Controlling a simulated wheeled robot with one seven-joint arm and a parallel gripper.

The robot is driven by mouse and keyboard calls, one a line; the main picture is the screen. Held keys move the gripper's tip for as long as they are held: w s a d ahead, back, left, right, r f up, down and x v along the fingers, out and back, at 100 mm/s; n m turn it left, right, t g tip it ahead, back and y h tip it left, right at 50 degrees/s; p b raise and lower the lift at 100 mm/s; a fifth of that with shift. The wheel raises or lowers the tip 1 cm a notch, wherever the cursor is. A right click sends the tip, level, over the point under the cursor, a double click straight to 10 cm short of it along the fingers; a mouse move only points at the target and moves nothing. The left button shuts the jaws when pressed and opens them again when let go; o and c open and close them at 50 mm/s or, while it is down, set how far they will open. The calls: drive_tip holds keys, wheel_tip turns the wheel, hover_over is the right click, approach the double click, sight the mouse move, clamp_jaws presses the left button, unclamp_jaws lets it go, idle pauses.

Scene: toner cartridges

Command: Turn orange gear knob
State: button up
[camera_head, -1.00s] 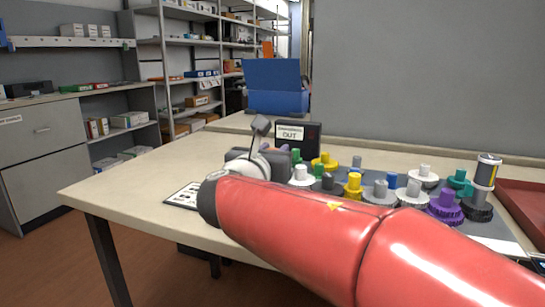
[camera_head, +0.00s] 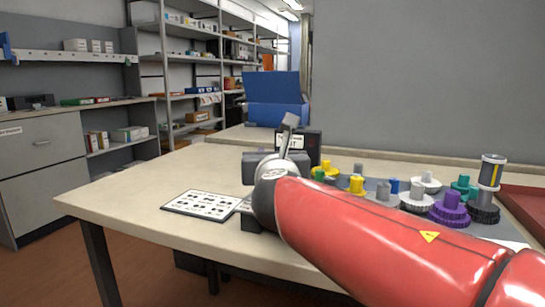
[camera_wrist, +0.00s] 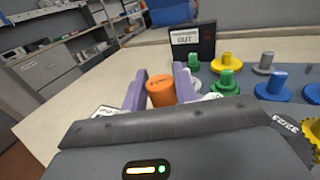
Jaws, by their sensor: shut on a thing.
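The orange gear knob (camera_wrist: 161,94) shows in the wrist view as an upright orange cylinder with a mark on its top. My gripper (camera_wrist: 160,82) has its two purple-grey fingers on either side of the knob, shut on it. The knob's lower part and any gear under it are hidden behind the gripper's body. In the head view my gripper (camera_head: 272,165) is at the left end of the gear group, and my arm hides its fingertips and the orange knob.
Several coloured gears stand on the table to the right, among them a purple one (camera_head: 450,209) and a yellow one (camera_head: 356,184). A black sign box (camera_head: 313,147) and a blue bin (camera_head: 276,100) stand behind. A printed card (camera_head: 201,205) lies left, near bare tabletop (camera_head: 125,195).

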drive_tip(key=o, duration=0.9)
drive_tip(key=shift+o, duration=0.2)
drive_tip(key=s, duration=0.7)
drive_tip(key=shift+d+r, duration=0.1)
drive_tip(key=shift+d, duration=0.15)
drive_tip(key=shift+s, duration=0.35)
drive_tip(key=shift+s, duration=0.1)
